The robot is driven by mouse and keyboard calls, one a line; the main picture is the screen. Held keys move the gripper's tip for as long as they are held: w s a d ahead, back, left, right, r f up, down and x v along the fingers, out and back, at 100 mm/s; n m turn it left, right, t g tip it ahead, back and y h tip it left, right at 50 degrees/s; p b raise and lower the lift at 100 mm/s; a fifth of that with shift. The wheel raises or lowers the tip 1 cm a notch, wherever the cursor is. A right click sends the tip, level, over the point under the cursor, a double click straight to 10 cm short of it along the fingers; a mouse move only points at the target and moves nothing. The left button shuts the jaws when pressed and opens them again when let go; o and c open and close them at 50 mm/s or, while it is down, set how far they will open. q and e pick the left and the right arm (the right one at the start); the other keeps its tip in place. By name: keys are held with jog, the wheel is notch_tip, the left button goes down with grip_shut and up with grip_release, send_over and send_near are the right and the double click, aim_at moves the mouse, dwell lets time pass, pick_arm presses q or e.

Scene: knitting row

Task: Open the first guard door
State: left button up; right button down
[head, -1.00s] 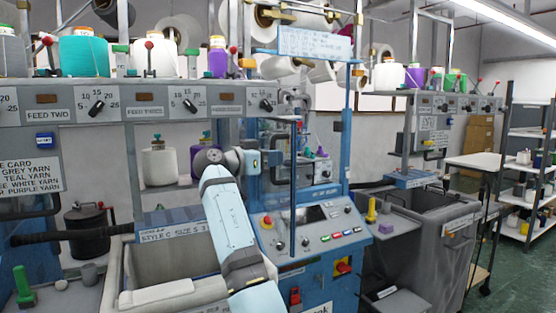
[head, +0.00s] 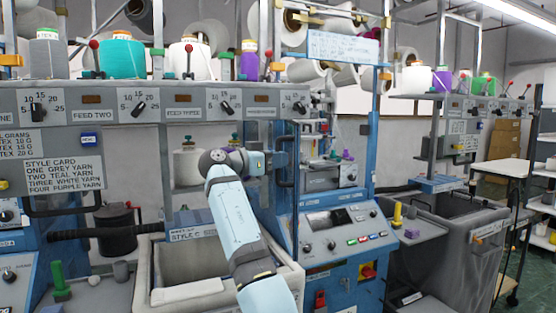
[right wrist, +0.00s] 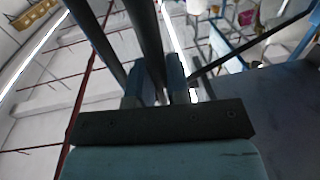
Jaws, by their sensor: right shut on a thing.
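The first guard door (head: 259,133) is a blue-framed, see-through panel on the middle knitting machine. Its dark upright handle (head: 286,180) is at the panel's right side. My right gripper (head: 280,159) is at this handle, at the end of the pale blue arm. In the right wrist view, the two fingers (right wrist: 160,82) are shut around a dark bar (right wrist: 148,35). The door seems to stand out from the machine front, but its exact angle is hard to tell. My left gripper is out of view.
The control console (head: 335,222) with coloured buttons is right of the door. A grey fabric bin (head: 160,268) sits below my arm. A second machine's dark bin (head: 465,250) stands at the right. Yarn cones (head: 122,57) line the shelf above.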

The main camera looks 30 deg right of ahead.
jog(key=shift+d+r, duration=0.1)
jog(key=shift+r, duration=0.1)
jog(key=c, duration=1.4)
grip_release()
jog(key=o, duration=0.3)
jog(key=shift+f, duration=0.1)
jog(key=shift+w+d+f, duration=0.1)
jog(key=a+b, duration=0.1)
jog(key=a, duration=1.3)
jog(key=shift+s+b, duration=0.2)
jog(key=shift+b, duration=0.1)
jog(key=shift+d, duration=0.1)
